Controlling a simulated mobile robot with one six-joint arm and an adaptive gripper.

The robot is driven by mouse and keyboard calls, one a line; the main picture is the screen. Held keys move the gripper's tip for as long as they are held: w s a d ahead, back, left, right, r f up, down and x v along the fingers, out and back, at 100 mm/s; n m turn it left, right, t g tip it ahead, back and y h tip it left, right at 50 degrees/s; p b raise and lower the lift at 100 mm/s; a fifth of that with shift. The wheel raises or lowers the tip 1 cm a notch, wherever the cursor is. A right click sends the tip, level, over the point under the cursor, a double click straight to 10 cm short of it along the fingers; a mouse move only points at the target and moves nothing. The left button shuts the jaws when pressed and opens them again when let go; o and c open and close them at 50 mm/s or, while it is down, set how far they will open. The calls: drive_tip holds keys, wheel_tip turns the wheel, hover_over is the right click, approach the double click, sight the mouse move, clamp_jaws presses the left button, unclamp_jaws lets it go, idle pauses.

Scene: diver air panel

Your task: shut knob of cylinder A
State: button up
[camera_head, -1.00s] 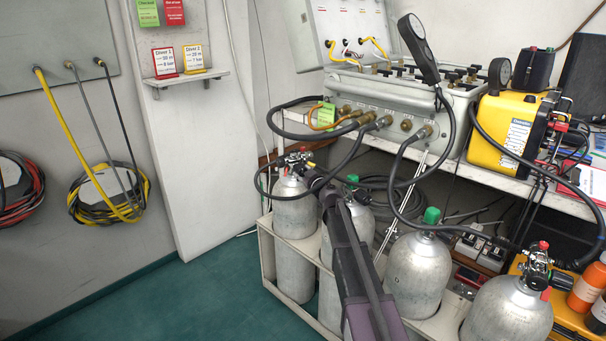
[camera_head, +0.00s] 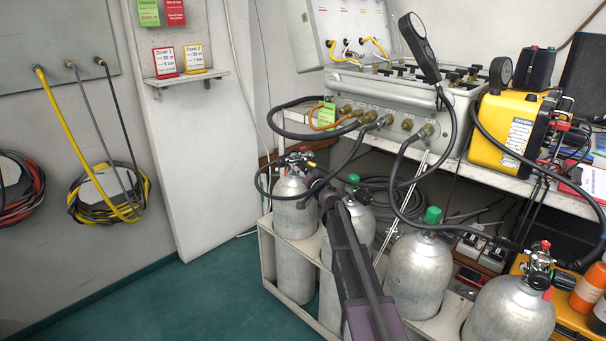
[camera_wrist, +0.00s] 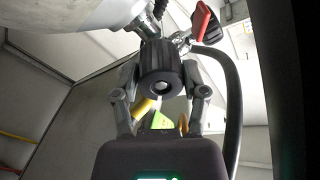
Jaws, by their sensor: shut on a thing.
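Cylinder A, taken to be the grey cylinder (camera_head: 294,218) at the left end of the rack, stands upright with a valve and hose on top. Its label is not readable. The black ribbed round knob (camera_wrist: 161,68) of the valve is in the middle of the wrist view. My gripper (camera_wrist: 160,82) has one finger on each side of the knob and is shut on it. In the head view my gripper (camera_head: 314,182) is at the valve, and my arm hides the knob. How far the knob is turned cannot be told.
A red lever (camera_wrist: 202,20) and a black hose (camera_wrist: 232,110) are close to the right finger. A second cylinder (camera_head: 358,225) stands partly behind my arm. A green-capped cylinder (camera_head: 416,270) is further right. The teal floor (camera_head: 205,300) at left is clear.

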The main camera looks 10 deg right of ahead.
drive_tip(key=m, duration=0.4)
drive_tip(key=shift+w+m, duration=0.1)
drive_tip(key=shift+m, duration=0.3)
drive_tip(key=m, duration=0.5)
drive_tip(key=shift+h, duration=0.3)
drive_tip(key=o, duration=1.1)
drive_tip(key=shift+o, duration=0.3)
drive_tip(key=shift+n, duration=0.3)
